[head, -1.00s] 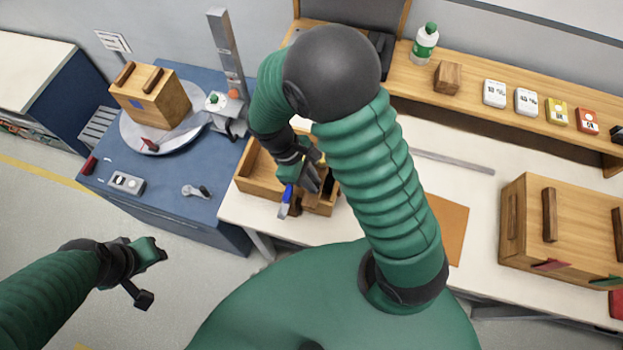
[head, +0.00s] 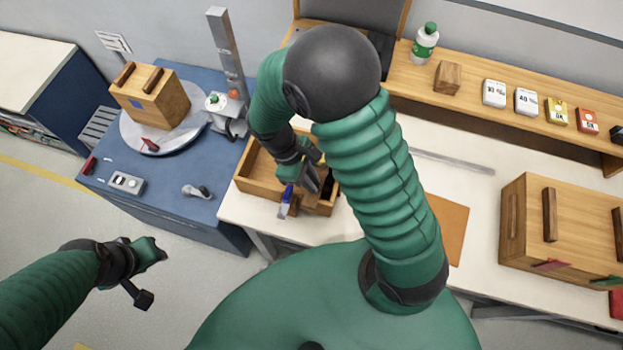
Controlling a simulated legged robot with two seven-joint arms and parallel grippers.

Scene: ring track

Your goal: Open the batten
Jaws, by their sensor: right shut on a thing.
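My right gripper (head: 312,181) reaches down into the open wooden tray (head: 262,172) on the white bench. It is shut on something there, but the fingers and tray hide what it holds. A tool with a blue handle and grey tip (head: 286,200) shows right beside the fingers, over the tray's front wall. A wooden box (head: 530,235) with dark wooden strips stands at the right; one upright batten-like strip (head: 549,215) is on its face. I cannot tell which strip is the batten. My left gripper (head: 148,272) hangs over the floor; its finger gap is unclear.
A blue cabinet (head: 165,200) at left carries a round turntable (head: 135,138) with another wooden box (head: 155,103). A shelf (head: 465,110) at the back holds a bottle (head: 424,43), a wooden block (head: 447,78) and small cartons. An orange sheet (head: 452,230) lies on the bench.

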